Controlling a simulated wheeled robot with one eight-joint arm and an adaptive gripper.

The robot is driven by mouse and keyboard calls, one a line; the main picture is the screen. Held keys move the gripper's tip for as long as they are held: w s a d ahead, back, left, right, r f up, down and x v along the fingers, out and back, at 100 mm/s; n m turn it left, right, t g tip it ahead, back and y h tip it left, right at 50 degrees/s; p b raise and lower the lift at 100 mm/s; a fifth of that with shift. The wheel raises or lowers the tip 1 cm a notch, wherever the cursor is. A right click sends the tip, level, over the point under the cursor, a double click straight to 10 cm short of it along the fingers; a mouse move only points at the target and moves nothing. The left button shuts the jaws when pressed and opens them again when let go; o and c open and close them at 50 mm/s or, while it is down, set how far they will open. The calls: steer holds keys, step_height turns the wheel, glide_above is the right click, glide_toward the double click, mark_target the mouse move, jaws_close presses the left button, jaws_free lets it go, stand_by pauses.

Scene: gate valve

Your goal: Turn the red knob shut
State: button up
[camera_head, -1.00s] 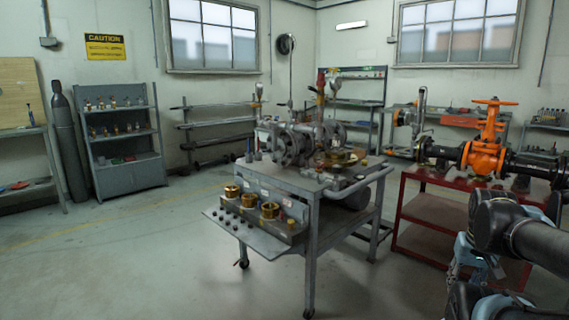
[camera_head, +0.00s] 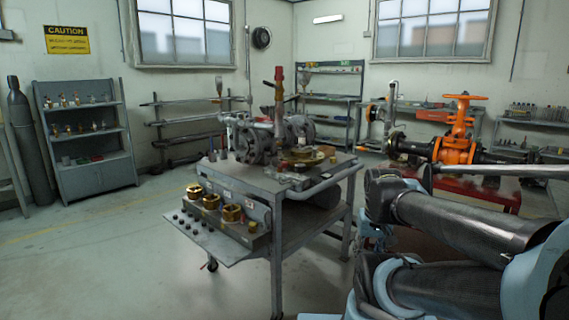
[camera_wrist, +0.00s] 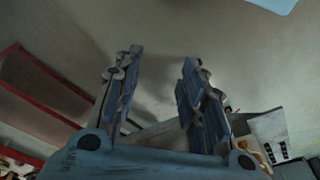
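An orange-red gate valve (camera_head: 457,148) stands in a dark pipe run at the right of the head view. A flat orange-red handwheel (camera_head: 460,97) tops its stem. No other red knob is clear, though a small red piece (camera_head: 279,74) tops an upright rod on the middle cart. My gripper (camera_wrist: 162,56) shows in the wrist view with its two fingers apart and nothing between them. It faces bare floor and is not touching the valve. In the head view my gripper cannot be made out.
A grey cart (camera_head: 240,235) with pipework and brass fittings stands in the middle. A red table (camera_head: 480,190) stands under the valve, partly hidden by my arm. A grey shelf (camera_head: 85,135) is at the left wall. Open floor lies at the front left.

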step_height(320, 180, up, 2)
step_height(320, 180, up, 26)
steer(key=n+g+y, duration=0.1)
steer(key=n+y, duration=0.3)
steer(key=n, duration=1.1)
glide_above(285, 162)
steer(key=s+d, duration=0.2)
steer(key=d, duration=0.4)
steer(key=x, duration=1.7)
steer(key=shift+w+a+f, duration=0.1)
steer(key=shift+w+f, duration=0.05)
steer(key=shift+w, duration=0.1)
steer(key=c, duration=1.1)
